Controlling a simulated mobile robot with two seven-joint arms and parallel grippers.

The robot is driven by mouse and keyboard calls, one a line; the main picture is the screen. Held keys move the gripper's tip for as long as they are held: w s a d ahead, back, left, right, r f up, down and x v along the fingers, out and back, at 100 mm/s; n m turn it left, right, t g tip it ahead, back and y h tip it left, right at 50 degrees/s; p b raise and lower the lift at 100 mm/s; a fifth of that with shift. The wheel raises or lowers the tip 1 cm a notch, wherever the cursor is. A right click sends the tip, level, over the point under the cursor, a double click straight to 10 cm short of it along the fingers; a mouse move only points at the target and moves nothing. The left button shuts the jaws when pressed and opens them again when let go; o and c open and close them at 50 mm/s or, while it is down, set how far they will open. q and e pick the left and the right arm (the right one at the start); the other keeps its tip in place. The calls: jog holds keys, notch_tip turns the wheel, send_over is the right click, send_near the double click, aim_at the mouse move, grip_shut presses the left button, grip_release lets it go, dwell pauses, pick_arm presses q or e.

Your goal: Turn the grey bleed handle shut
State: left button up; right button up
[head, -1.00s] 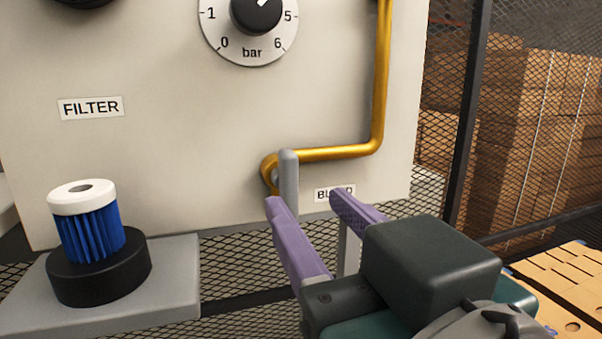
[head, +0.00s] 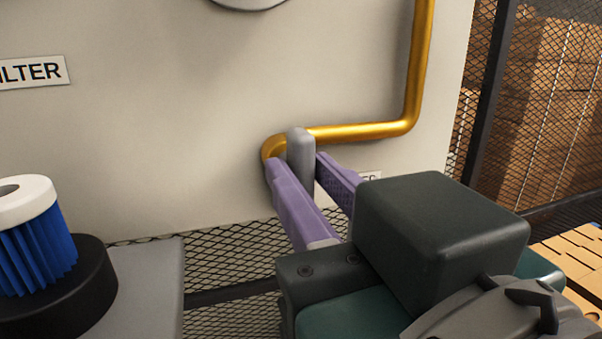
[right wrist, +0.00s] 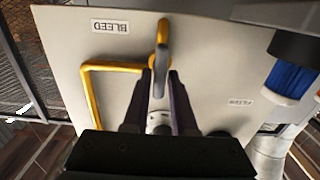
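The grey bleed handle (head: 301,160) stands upright in front of the lower bend of the yellow pipe on the pale panel. It also shows in the right wrist view (right wrist: 160,72). My right gripper (head: 300,168) has its two purple fingers on either side of the handle, with no clear gap to it, and looks shut on it. In the right wrist view the fingers (right wrist: 161,82) also flank the handle. The BLEED label (head: 370,178) is mostly hidden behind my right gripper, but reads in full in the wrist view (right wrist: 110,26). My left gripper is not in view.
The yellow pipe (head: 360,131) runs right and up from behind the handle. A blue and white filter (head: 35,240) stands in a black base on a grey shelf (head: 150,285) at the left. A mesh fence (head: 235,240) lies below and right of the panel.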

grip_shut()
jog(key=shift+n, duration=0.4)
jog(key=n+p, duration=0.1)
jog(key=n, duration=0.2)
jog(key=shift+a, duration=0.1)
jog(key=shift+a+f+n+p, duration=0.2)
jog(key=shift+n+p, duration=0.35)
jog(key=shift+n, duration=2.95)
jog(key=shift+a+f+n+p, duration=0.15)
jog(key=shift+n+p, duration=0.4)
jog(key=shift+n, duration=2.95)
jog(key=shift+d, duration=0.1)
